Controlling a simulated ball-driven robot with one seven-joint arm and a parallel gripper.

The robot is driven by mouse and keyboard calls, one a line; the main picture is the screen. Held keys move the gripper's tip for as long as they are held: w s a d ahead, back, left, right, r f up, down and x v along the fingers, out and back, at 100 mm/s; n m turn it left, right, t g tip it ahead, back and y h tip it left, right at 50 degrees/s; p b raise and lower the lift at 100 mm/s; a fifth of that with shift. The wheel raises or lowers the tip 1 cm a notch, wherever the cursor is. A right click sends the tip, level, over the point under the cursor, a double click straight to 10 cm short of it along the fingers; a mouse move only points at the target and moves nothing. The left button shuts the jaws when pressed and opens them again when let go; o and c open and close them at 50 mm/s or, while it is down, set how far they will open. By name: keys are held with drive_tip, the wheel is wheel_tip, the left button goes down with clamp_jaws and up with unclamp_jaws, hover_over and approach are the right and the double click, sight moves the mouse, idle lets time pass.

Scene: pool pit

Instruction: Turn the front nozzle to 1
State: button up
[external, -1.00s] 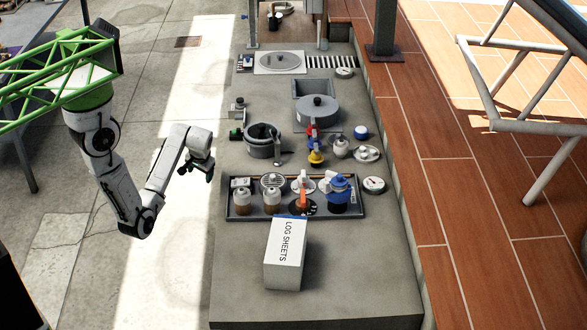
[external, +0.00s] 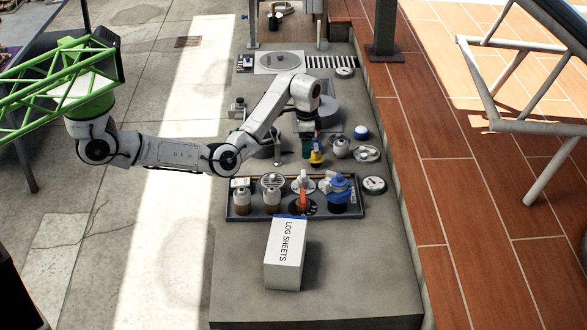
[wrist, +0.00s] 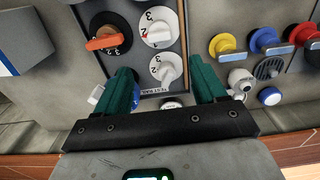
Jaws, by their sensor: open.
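A tray (external: 232,212) on the bench holds several fittings. A black numbered dial with an orange handle (wrist: 103,38) shows in the wrist view. Beside it is a white numbered dial with a red mark (wrist: 158,22), and nearer my fingers another white dial with a pale nozzle-like handle (wrist: 166,72). The pictures do not make clear which one is the front nozzle. In the external view the orange handle (external: 303,199) stands in front of the white knob (external: 302,181). My gripper (wrist: 161,68) is open and empty, above the bench behind the tray; it also shows in the external view (external: 307,142).
A LOG SHEETS box (external: 285,255) stands in front of the tray. A blue-capped bottle (external: 338,194) is at the tray's right. Yellow (wrist: 222,45), blue (wrist: 264,40) and red (wrist: 299,36) valves crowd the other side.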

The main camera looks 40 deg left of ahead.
sight(304, 178)
wheel_tip(304, 178, down, 11)
drive_tip(key=shift+r, duration=0.15)
idle(0.4)
drive_tip(key=c, duration=1.1)
drive_tip(key=shift+o, duration=0.2)
drive_tip(key=n+p, duration=0.1)
drive_tip(key=n, duration=0.4)
drive_tip(key=shift+w+a+n+p, duration=0.1)
drive_tip(key=shift+a+n+p, duration=0.05)
drive_tip(key=shift+n+p, duration=0.2)
drive_tip(key=n+p, duration=0.1)
drive_tip(key=n, duration=0.5)
drive_tip(key=shift+a, duration=0.1)
drive_tip(key=shift+w, duration=0.1)
